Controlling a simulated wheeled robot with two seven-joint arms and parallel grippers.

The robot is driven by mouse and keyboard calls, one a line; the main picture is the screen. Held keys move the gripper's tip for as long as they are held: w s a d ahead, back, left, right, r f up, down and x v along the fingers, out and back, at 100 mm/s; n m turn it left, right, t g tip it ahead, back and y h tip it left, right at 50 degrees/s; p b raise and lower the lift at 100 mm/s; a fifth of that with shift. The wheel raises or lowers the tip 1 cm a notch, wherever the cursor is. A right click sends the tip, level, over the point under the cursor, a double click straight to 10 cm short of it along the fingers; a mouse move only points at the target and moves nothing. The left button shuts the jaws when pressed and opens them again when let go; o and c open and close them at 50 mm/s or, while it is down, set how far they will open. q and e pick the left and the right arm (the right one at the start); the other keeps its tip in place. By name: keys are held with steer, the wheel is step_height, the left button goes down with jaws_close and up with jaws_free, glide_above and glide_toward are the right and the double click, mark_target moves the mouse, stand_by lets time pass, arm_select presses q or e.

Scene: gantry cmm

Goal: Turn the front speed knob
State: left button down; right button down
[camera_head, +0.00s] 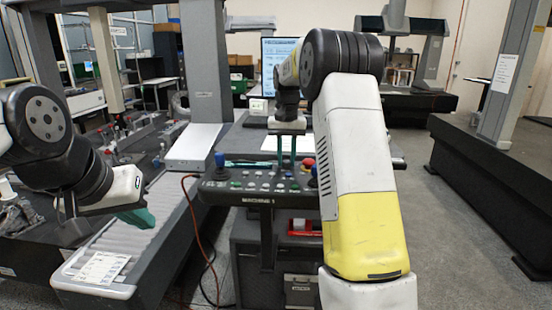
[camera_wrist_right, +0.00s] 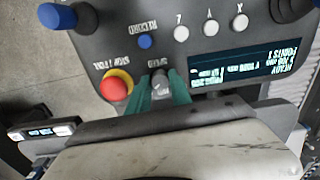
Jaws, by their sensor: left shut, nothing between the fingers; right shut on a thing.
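The control panel (camera_head: 232,192), labelled MACHINE 1, stands in the middle of the head view. The small grey speed knob (camera_wrist_right: 161,78) shows upside down in the right wrist view, beside the SPEED label. My right gripper (camera_wrist_right: 161,88) has its teal fingers on either side of the knob and is shut on it. In the head view, my right gripper (camera_head: 286,164) reaches down onto the panel; the knob cannot be made out there. My left gripper (camera_head: 139,217) is shut and empty, over the grey ribbed bed at left, away from the panel.
A red stop button (camera_wrist_right: 115,86) with a yellow collar sits close beside the fingers. A blue-topped joystick (camera_wrist_right: 57,16), round white buttons (camera_wrist_right: 211,27) and a lit display (camera_wrist_right: 240,68) are on the panel too. A paper sheet (camera_head: 102,267) lies on the bed at left.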

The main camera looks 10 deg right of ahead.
mark_target(286, 161)
steer(key=shift+w+r, duration=0.1)
stand_by(0.3)
steer(key=c, duration=1.2)
jaws_free()
steer(key=shift+o, duration=0.2)
step_height(286, 161, up, 7)
steer(key=shift+f, duration=0.1)
steer(key=shift+r, duration=0.45)
